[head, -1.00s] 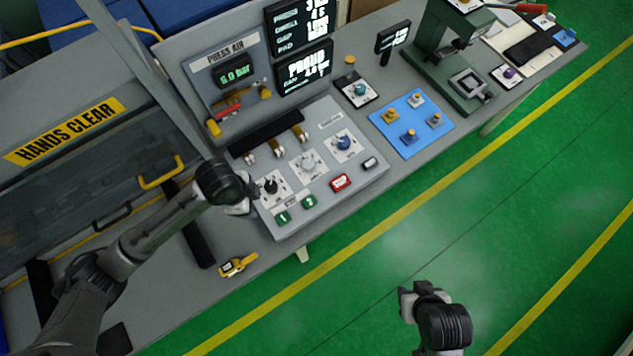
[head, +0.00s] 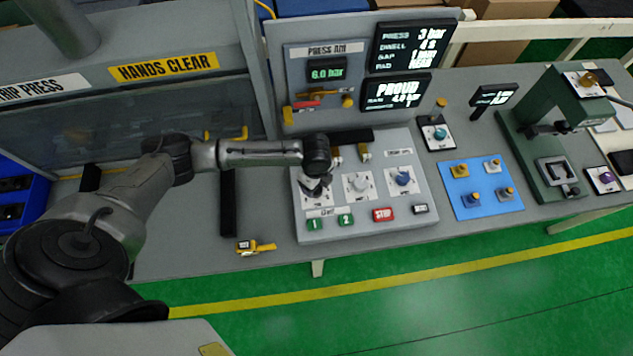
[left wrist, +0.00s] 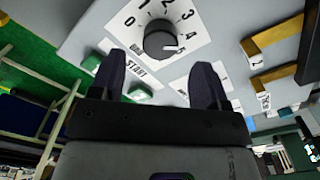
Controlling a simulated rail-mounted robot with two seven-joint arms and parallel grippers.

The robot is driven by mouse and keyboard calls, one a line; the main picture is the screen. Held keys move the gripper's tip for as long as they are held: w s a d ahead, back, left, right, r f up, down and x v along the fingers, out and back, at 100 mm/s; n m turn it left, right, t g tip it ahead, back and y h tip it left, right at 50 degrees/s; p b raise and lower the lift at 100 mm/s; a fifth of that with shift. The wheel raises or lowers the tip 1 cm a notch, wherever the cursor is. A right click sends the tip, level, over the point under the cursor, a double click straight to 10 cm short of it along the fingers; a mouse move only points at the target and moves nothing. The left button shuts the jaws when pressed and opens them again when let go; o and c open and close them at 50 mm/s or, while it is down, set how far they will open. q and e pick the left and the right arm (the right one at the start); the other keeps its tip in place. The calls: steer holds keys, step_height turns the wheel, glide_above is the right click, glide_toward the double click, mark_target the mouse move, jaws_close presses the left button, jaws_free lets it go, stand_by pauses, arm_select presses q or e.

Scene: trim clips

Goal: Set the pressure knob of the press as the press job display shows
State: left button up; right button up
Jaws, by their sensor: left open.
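The press job display (head: 412,46) at the back reads PRESS 3 bar, DWELL 4 s, GAP 1 mm and a PAD line. In the left wrist view the pressure knob (left wrist: 160,40) is a dark round knob on a white dial marked 0 to 5 with "bar". Its white mark points near 5. My left gripper (left wrist: 158,80) is open, its two dark fingertips pointing at the panel near the knob, apart from it. In the head view my left gripper (head: 317,182) is over the left dial of the panel and hides most of it. My right gripper is out of view.
The control panel (head: 365,225) also holds two more dials, green buttons 1 and 2, and a red STOP button (head: 384,214). A gauge reads 6.0 bar (head: 327,70). A blue mat (head: 478,203) with several small blocks and a green hand press (head: 530,150) stand right.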

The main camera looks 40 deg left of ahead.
mark_target(316, 191)
arm_select(q)
steer(key=shift+f, duration=2.55)
steer(key=c, duration=0.9)
